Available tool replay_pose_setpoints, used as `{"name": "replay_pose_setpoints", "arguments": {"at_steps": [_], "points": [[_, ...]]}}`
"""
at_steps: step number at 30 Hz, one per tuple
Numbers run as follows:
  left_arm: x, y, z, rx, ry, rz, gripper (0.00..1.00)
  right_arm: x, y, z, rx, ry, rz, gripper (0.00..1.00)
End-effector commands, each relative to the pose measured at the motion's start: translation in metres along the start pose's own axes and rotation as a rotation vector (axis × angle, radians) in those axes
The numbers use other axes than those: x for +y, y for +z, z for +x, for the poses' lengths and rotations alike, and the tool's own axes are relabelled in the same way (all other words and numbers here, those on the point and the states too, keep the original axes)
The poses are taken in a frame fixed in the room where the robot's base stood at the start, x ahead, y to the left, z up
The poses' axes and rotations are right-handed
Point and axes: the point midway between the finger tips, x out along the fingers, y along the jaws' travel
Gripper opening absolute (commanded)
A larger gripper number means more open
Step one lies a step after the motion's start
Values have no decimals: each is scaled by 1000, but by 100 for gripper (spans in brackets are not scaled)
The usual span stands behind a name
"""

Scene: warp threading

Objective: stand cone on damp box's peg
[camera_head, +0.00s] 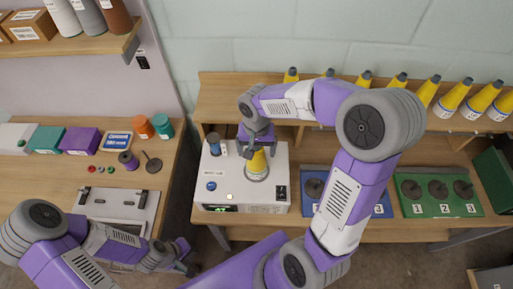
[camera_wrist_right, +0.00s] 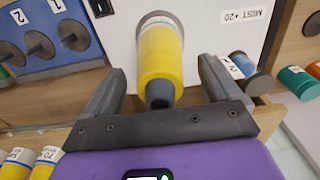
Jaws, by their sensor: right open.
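The yellow cone (camera_head: 257,164), with a grey tip and a white and blue band at its wide end, stands upright on top of the white damp box (camera_head: 273,193). The box's peg is hidden, apparently under the cone. In the right wrist view the cone (camera_wrist_right: 160,58) points its tip towards my right gripper (camera_wrist_right: 163,85). The fingers are open, one on each side, with gaps to the cone. In the head view my right gripper (camera_head: 256,137) is just above and behind the cone. My left gripper (camera_head: 178,252) is low at the left, away from the box; its fingers are unclear.
A small grey-blue cylinder (camera_head: 214,143) stands on the box's back left. Several yellow cones (camera_head: 452,97) line the back shelf. A blue board (camera_head: 309,207) and a green numbered board (camera_head: 438,210) with spindles lie right of the box. A left bench (camera_head: 60,185) holds small boxes and spools.

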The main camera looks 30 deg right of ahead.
Motion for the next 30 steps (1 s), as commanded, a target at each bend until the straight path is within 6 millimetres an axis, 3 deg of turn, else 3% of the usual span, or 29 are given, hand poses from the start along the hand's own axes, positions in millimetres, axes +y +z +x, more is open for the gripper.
{"name": "replay_pose_setpoints", "arguments": {"at_steps": [5, 18, 30], "points": [[0, 0, -1, 0, 0, 0, 0, 0, 0, -6, 2, -1, 0, 90], [4, 0, -10, 0, 0, 0, 0, 0, 0, -70, 2, -1, 0, 90], [4, 0, -10, 0, 0, 0, 0, 0, 0, -76, 0, 0, 0, 90]]}}
